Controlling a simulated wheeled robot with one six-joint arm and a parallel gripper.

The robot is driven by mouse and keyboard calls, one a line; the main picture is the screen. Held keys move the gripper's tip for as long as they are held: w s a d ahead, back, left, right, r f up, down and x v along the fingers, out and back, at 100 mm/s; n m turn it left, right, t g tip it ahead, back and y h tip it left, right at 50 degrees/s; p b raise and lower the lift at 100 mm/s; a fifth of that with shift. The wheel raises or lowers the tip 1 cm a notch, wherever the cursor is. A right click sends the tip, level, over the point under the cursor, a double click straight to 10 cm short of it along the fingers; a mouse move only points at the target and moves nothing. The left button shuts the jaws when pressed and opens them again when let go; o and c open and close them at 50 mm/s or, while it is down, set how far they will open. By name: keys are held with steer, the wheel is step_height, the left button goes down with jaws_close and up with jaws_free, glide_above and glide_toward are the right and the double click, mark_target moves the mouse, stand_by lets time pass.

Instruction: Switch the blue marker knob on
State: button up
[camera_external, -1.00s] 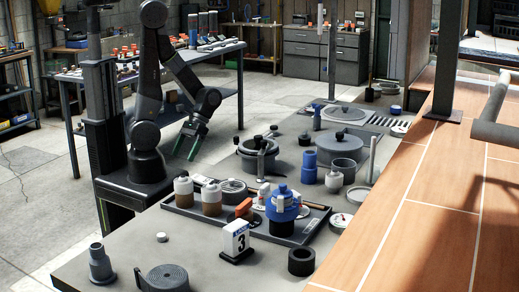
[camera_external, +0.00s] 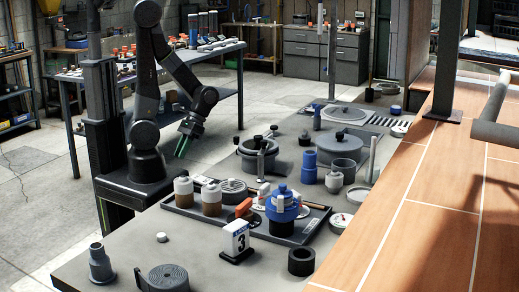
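I cannot surely pick out the blue marker knob. A blue-capped unit (camera_external: 282,206) with a pale grey handle on its front stands at the right of the black tray (camera_external: 184,212). A small orange lever or knob (camera_external: 244,207) sits just left of it. My gripper (camera_external: 183,147), with green finger pads, hangs pointing down behind the tray's left end. It is well apart from the blue-capped unit and touches nothing that I can see. The fingers look close together from this angle; whether they are shut is unclear.
Two amber bottles (camera_external: 211,199) stand in the tray between my gripper and the blue-capped unit. A grey pot (camera_external: 257,158) and blue cups (camera_external: 309,166) stand behind.

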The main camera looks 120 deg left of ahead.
step_height(320, 180, up, 5)
steer(key=shift+f, duration=0.1)
jaws_close()
steer(key=w+a+f+n+t+y+b, duration=0.1)
steer(key=w+a+f+n+t+b, duration=0.1)
steer(key=w+a+n+t+b, duration=0.4)
steer(key=w+a+f+n+t+y+b, duration=0.1)
steer(key=w+a+f+n+t+b, duration=0.15)
steer(key=a+n+t+b, duration=0.4)
steer(key=s+a+r+n+t+y+b, duration=0.2)
steer(key=s+a+n+y+b, duration=0.25)
steer(key=a, duration=0.55)
steer(key=s+a+r+n+t+y+b, duration=0.25)
steer(key=a+y+b, duration=0.35)
steer(key=a, duration=0.4)
step_height(320, 180, down, 21)
steer(key=m+h, duration=0.1)
steer(key=shift+w+d+p, duration=0.2)
steer(key=shift+w+p, duration=0.1)
steer(key=shift+p, duration=0.05)
steer(key=shift+r, duration=0.1)
